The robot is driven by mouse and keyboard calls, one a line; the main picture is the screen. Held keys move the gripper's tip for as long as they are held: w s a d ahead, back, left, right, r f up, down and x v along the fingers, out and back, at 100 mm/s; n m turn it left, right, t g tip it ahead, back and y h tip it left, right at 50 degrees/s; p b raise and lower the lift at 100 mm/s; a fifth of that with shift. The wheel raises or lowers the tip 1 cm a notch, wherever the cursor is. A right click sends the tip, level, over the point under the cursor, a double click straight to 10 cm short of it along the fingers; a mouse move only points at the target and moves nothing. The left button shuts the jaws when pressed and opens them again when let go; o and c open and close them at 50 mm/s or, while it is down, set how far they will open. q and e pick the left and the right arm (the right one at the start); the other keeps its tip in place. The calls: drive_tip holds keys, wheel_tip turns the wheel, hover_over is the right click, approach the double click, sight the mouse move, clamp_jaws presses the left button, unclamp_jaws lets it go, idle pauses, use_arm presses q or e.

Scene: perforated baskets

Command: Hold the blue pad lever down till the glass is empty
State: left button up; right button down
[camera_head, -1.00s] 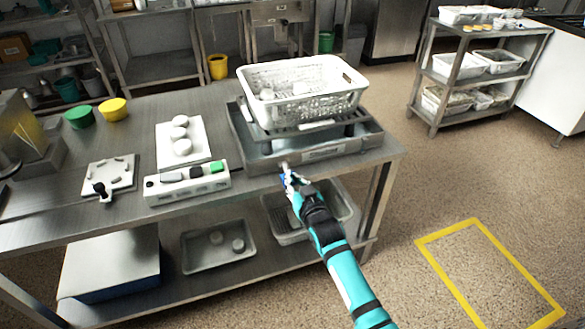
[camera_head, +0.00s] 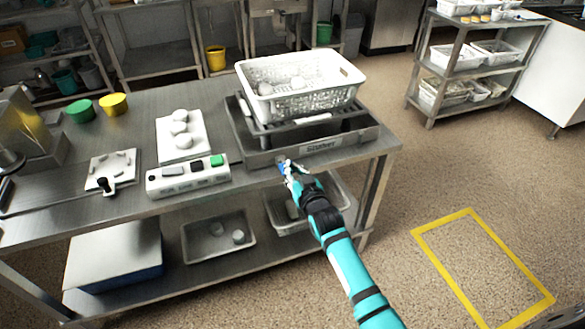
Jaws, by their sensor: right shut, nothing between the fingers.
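My right gripper (camera_head: 287,168) is shut with nothing between its fingers. Its tips are at the front edge of the steel table, just below the front wall of a grey tray unit (camera_head: 322,147). A small blue patch (camera_head: 281,168), perhaps the blue pad of the lever, shows beside the fingertips. The fingers partly hide it, and I cannot tell whether they press on it. A white perforated basket (camera_head: 310,104) with a few white round pieces sits on a dark rack above the tray. I cannot make out a glass. My left gripper is out of view.
Left of the tray lie a white control box (camera_head: 187,177), a white board (camera_head: 170,150) with white balls, and a plate with a black-knobbed lever (camera_head: 104,184). Green (camera_head: 80,110) and yellow (camera_head: 113,104) tubs stand behind. Floor right of the table is open.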

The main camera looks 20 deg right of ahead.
use_arm(q)
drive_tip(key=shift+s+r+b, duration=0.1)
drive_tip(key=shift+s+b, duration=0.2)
drive_tip(key=shift+b, duration=0.35)
use_arm(e)
drive_tip(key=s, duration=1)
drive_tip(key=shift+s+d, duration=0.15)
drive_tip(key=shift+s, duration=0.1)
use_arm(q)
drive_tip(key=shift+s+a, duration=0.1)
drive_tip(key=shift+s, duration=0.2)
